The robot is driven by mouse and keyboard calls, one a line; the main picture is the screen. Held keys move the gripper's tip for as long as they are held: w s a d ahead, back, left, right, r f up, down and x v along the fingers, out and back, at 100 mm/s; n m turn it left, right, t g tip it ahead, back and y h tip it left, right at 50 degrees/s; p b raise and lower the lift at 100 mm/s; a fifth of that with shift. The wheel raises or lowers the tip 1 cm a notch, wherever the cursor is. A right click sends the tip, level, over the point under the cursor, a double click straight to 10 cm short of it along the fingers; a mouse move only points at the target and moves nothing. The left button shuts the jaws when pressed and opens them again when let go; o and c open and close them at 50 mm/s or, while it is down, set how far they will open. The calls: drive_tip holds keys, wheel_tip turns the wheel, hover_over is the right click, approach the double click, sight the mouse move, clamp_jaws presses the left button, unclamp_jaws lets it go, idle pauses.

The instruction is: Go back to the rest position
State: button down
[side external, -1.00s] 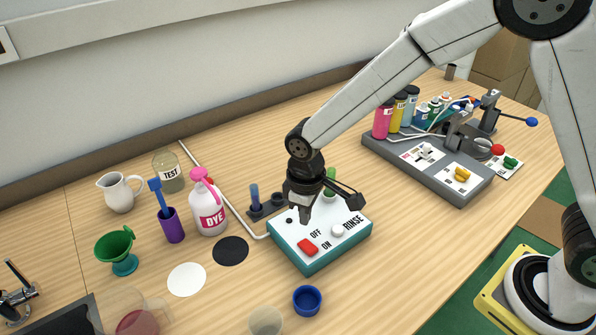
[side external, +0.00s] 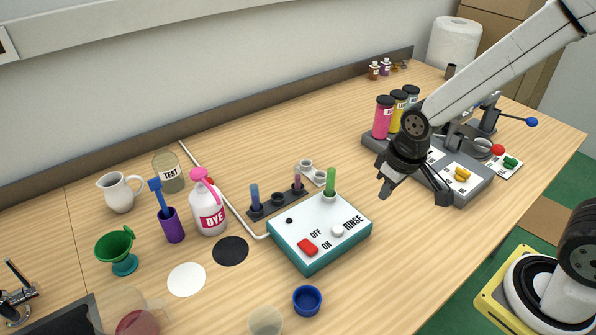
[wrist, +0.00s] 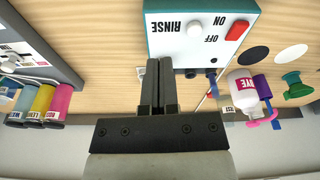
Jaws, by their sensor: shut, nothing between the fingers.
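My gripper (side external: 408,186) is shut and empty in the side external view, held above the table just in front of the grey vending station (side external: 376,146). In the wrist view my gripper (wrist: 158,62) shows its two dark fingers together with nothing between them. The white and teal rinse box (side external: 312,262) stands to the left of my gripper, with a red switch (side external: 308,247), a white knob (side external: 338,230) and a green tube (side external: 330,182) upright at its back. The rinse box also shows at the top of the wrist view (wrist: 180,45).
The DYE bottle (side external: 209,215), purple cup (side external: 172,226), green funnel (side external: 118,246) and white jug (side external: 120,192) stand at left. A blue cup (side external: 307,301) is at the front. Pink and yellow bottles (side external: 383,118) stand on the station. Table between box and station is clear.

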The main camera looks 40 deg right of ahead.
drive_tip(key=shift+m+t, duration=0.3)
drive_tip(key=shift+m, duration=0.3)
drive_tip(key=s+d, duration=0.2)
drive_tip(key=s, duration=0.1)
drive_tip(key=shift+s+d+r, duration=0.1)
drive_tip(key=shift+d+r, duration=0.05)
drive_tip(key=shift+d, duration=0.2)
